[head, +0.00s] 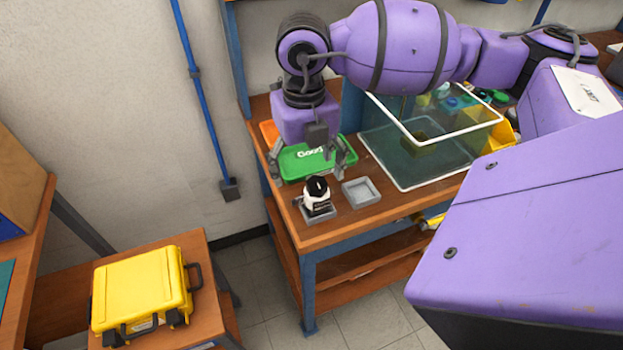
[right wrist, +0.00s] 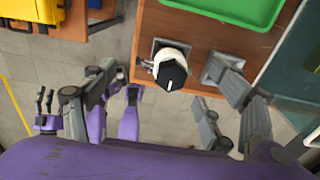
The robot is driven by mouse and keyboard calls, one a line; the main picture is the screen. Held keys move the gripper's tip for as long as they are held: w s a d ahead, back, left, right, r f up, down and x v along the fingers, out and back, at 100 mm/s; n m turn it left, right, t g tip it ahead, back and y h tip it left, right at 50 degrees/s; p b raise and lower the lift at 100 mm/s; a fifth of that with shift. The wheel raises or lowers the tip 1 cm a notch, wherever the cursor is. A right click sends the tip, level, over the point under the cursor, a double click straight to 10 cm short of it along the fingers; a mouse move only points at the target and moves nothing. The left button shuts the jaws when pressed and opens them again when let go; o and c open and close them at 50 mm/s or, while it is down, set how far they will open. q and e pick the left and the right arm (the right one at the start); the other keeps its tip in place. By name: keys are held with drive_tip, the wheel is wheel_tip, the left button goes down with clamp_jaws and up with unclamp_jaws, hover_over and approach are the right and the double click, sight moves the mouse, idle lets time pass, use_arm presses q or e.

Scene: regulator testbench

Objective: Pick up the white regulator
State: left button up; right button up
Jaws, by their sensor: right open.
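The white regulator (head: 317,205) with a black knob stands upright on a small grey square tray near the front left corner of the workbench (head: 335,230). In the right wrist view the regulator (right wrist: 172,65) is seen from above, its black knob towards me. My right gripper (head: 312,168) is open and empty, above the green tray and behind the regulator in the head view. In the right wrist view its fingers spread on either side of the regulator, apart from it.
An empty grey square tray (head: 361,192) lies right of the regulator. A green "Good" tray (head: 300,163) and an orange tray (head: 269,133) lie behind. A clear-walled bin (head: 398,172) stands to the right. A yellow case (head: 142,290) rests on a lower table at left.

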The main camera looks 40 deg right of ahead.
sight(308, 185)
drive_tip(key=shift+s+a+f, duration=0.1)
drive_tip(key=shift+s+f, duration=0.15)
drive_tip(key=shift+f, duration=0.25)
drive_tip(key=shift+s+f, duration=0.2)
drive_tip(key=shift+f, duration=0.3)
drive_tip(key=shift+f+p, duration=0.4)
drive_tip(key=shift+f, duration=1.55)
use_arm(q)
drive_tip(key=shift+s+r, duration=0.1)
drive_tip(key=shift+s, duration=0.35)
use_arm(e)
drive_tip(key=shift+a, duration=0.1)
drive_tip(key=c, duration=1.7)
drive_tip(key=shift+r, duration=0.1)
